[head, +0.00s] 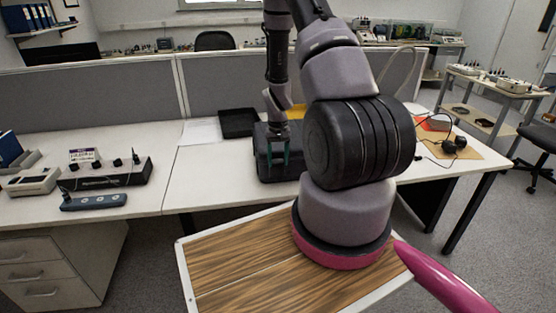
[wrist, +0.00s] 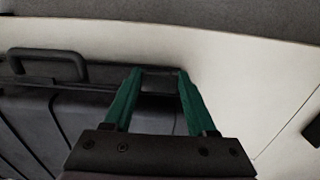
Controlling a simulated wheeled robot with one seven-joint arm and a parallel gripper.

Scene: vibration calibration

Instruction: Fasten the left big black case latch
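The big black case (head: 263,135) stands on the white desk, partly hidden behind my arm in the head view. In the wrist view the case (wrist: 85,112) fills the lower left, with its handle (wrist: 48,57) at the upper left. A dark latch-like piece (wrist: 160,82) at the case's edge lies between my fingertips. My gripper (head: 279,157) points down at the case. In the wrist view my gripper (wrist: 159,72) has its teal fingers apart, one on each side of that piece. I cannot tell whether they touch it, or whether the latch is fastened.
A black tray (head: 238,123) lies behind the case. Left on the desk are a power strip (head: 94,201) and a black device (head: 112,174). Headphones (head: 455,143) lie to the right. A grey partition (head: 135,92) runs behind the desk.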

